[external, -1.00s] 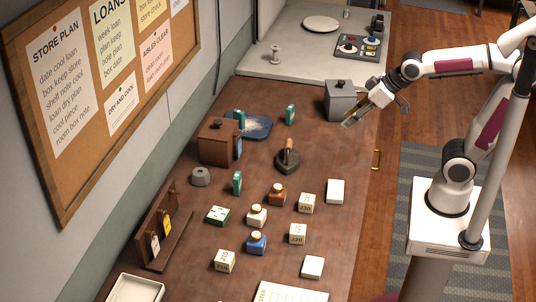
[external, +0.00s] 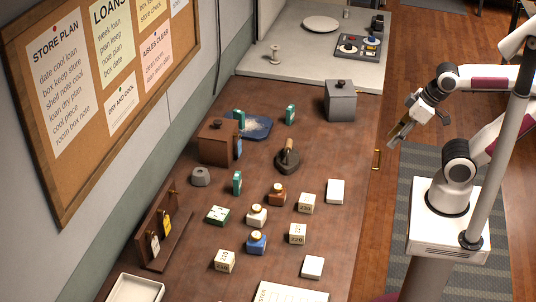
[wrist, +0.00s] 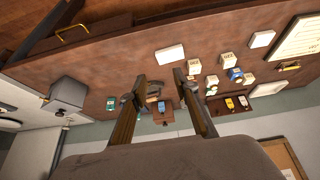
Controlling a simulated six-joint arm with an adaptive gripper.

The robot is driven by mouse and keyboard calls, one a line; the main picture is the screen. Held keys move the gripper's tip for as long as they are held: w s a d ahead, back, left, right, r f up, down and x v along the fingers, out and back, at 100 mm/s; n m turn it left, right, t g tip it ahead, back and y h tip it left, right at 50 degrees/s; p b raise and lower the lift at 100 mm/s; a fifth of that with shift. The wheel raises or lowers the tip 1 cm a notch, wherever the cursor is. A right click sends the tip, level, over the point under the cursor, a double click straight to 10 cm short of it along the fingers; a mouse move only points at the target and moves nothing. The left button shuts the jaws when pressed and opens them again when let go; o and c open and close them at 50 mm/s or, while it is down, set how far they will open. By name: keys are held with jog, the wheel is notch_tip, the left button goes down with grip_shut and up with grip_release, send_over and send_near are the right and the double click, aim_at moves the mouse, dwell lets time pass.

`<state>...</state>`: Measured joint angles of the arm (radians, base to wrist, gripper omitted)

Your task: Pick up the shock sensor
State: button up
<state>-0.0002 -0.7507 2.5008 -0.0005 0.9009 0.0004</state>
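No thing in view is plainly labelled as the shock sensor, and I cannot tell for sure which one it is. A small green and white block (external: 218,214) lies flat on the brown counter in the external view. Small teal boxes stand farther up the counter, one near the middle (external: 237,183) and one near the back (external: 290,114). My gripper (external: 392,143) is open and empty, just beyond the counter's right edge and apart from all of these. Its two spread fingers also show in the wrist view (wrist: 160,77), with the counter beyond them.
A grey lidded box (external: 340,101) stands at the back right. A dark iron (external: 287,161), jars including a blue one (external: 256,243), numbered cubes (external: 297,234) and white boxes (external: 335,191) crowd the counter. A tag rack (external: 163,235) stands left. The right strip is mostly clear.

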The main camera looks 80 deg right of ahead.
jog(key=shift+o, duration=0.5)
jog(key=o, duration=0.5)
jog(key=shift+w, duration=0.15)
jog(key=w+a+f+t, duration=0.2)
jog(key=w, duration=0.9)
jog(key=w+a+f+t+y, duration=0.1)
jog(key=w+a+f+t, duration=0.15)
jog(key=w, duration=0.75)
jog(key=w+a+f+t, duration=0.1)
jog(key=w+a+f, duration=0.15)
jog(key=w, duration=0.85)
jog(key=w+a+f+n+t, duration=0.1)
jog(key=w+a+f+t, duration=0.1)
jog(key=w+f, duration=0.5)
jog(key=shift+w+f, duration=0.4)
jog(key=shift+f, duration=0.2)
jog(key=shift+a, duration=0.1)
